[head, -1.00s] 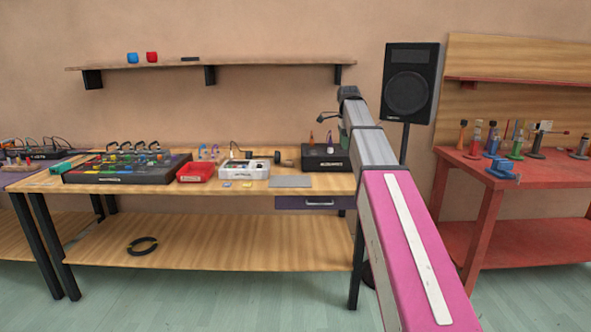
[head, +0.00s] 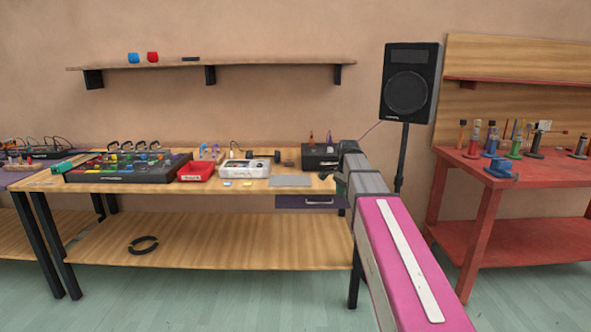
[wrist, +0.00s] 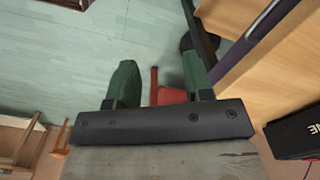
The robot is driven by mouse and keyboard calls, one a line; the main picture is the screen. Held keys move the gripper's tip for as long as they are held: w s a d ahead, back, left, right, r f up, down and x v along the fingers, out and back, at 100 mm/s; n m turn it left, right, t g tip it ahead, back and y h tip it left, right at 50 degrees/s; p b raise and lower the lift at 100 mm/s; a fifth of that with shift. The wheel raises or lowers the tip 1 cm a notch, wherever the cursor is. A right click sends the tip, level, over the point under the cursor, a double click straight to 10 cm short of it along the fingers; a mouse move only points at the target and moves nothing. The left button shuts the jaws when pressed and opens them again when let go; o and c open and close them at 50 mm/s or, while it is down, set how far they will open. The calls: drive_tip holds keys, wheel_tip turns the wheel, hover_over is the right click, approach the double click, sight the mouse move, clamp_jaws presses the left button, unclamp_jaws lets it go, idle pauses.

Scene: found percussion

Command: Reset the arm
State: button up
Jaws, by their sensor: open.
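My pink and grey arm reaches forward on the right of the head view. My gripper (wrist: 158,80) shows in the wrist view as two green fingers set apart on a dark bar, with nothing between them but the far background. In the head view the gripper (head: 340,186) is small and partly hidden behind the arm's end, by the right end of the wooden workbench (head: 200,238).
The bench top holds a control board (head: 125,170), a red tray (head: 195,172), a white device (head: 245,168) and a black box (head: 318,156). A speaker (head: 409,84) stands behind my arm. A red table (head: 540,175) with several tools is at right. Floor (head: 220,300) in front is clear.

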drive_tip(key=s+f+n, duration=1.2)
drive_tip(key=s+f, duration=1)
drive_tip(key=f, duration=0.4)
drive_tip(key=shift+s+f, duration=0.3)
drive_tip(key=shift+f, duration=0.05)
